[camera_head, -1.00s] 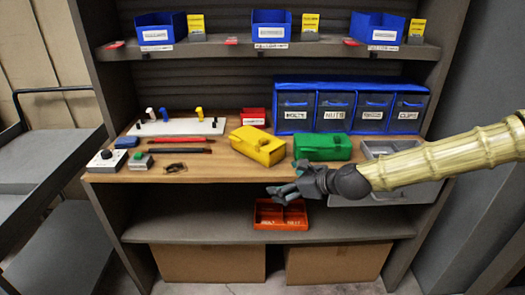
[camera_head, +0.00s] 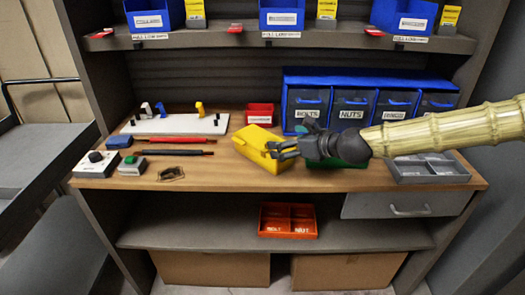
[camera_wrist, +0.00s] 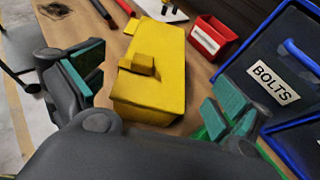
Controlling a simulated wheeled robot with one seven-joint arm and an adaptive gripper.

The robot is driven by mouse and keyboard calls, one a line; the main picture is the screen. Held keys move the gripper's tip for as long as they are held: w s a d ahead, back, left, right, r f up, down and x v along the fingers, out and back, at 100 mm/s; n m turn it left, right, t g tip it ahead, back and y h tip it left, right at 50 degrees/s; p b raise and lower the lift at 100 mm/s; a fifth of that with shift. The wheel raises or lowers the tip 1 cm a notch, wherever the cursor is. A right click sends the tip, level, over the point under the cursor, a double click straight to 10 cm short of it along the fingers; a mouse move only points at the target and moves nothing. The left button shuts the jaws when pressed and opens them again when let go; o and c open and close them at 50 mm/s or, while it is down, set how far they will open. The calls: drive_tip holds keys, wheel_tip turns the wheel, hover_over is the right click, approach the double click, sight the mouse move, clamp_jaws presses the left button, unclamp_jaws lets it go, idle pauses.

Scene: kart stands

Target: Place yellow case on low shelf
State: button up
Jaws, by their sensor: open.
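The yellow case (camera_head: 257,147) lies on the wooden worktop, left of the green case. In the wrist view, the yellow case (camera_wrist: 151,75) sits between and beyond my spread fingers. My gripper (camera_head: 270,150) is open and empty, with its fingertips at the right side of the yellow case in the head view. The wrist view shows my gripper (camera_wrist: 155,85) with teal pads wide apart; I cannot tell whether they touch the case. The low shelf (camera_head: 180,234) is the grey board below the worktop.
An orange divided tray (camera_head: 288,222) stands on the low shelf, with bare room on both sides. The green case (camera_head: 325,163) is partly hidden behind my arm. A red bin (camera_head: 260,114) and blue drawers (camera_head: 366,78) stand behind. Red and black pens (camera_head: 175,140) lie left.

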sight(265, 140)
drive_tip(key=shift+x, duration=1.1)
drive_tip(key=shift+w+a+f, duration=0.3)
drive_tip(key=shift+w+a, duration=0.1)
drive_tip(key=shift+p+x, duration=0.55)
drive_tip(key=shift+x, duration=1.65)
drive_tip(key=shift+s+a, duration=0.1)
drive_tip(key=shift+a, duration=0.05)
drive_tip(key=shift+c, duration=0.4)
drive_tip(key=c, duration=1.6)
